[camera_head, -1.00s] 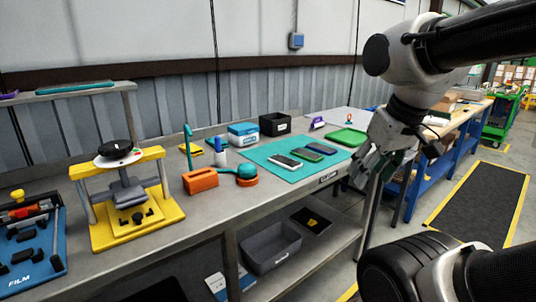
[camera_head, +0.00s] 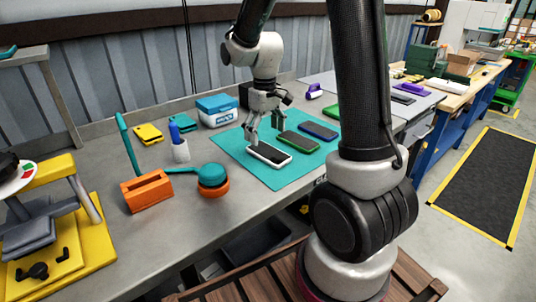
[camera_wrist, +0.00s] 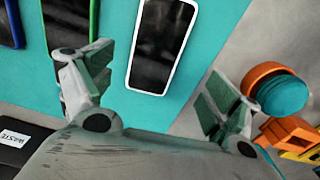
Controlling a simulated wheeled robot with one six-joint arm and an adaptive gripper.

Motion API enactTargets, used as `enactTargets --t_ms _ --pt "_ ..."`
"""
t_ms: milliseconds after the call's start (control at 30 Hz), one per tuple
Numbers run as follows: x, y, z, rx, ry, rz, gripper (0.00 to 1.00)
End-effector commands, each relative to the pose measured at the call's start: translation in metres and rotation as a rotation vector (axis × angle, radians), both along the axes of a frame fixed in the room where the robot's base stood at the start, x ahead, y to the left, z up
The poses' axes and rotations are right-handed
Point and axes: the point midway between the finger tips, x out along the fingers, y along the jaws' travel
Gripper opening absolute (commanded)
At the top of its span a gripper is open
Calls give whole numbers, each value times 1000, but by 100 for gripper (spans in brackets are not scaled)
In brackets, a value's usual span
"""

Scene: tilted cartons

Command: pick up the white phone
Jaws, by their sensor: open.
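The white phone (camera_head: 269,154) lies flat on a teal mat (camera_head: 225,158) on the grey workbench. It has a white rim and a dark screen. In the wrist view the white phone (camera_wrist: 163,42) lies ahead of my gripper (camera_wrist: 155,95), between the lines of its two spread fingers. My gripper (camera_head: 264,122) also shows in the head view, above the mat at the phone's far end. It is open and empty, and apart from the phone as far as I can see.
A blue-rimmed phone (camera_head: 318,130) and a green-rimmed phone (camera_head: 297,141) lie right of the white one. A blue-and-white box (camera_head: 217,110) stands behind.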

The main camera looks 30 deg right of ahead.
Motion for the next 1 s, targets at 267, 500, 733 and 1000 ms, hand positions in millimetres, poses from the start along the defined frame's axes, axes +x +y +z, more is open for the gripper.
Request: enactTargets --t_ms 267,500,733,1000 --pt "-4 -10 -40 0 3 -2 89" --pt "-3 -9 -60 0 0 -1 89" --pt "-3 -9 -60 0 -1 -1 78" --pt "-3 -9 -59 0 -1 -1 35"
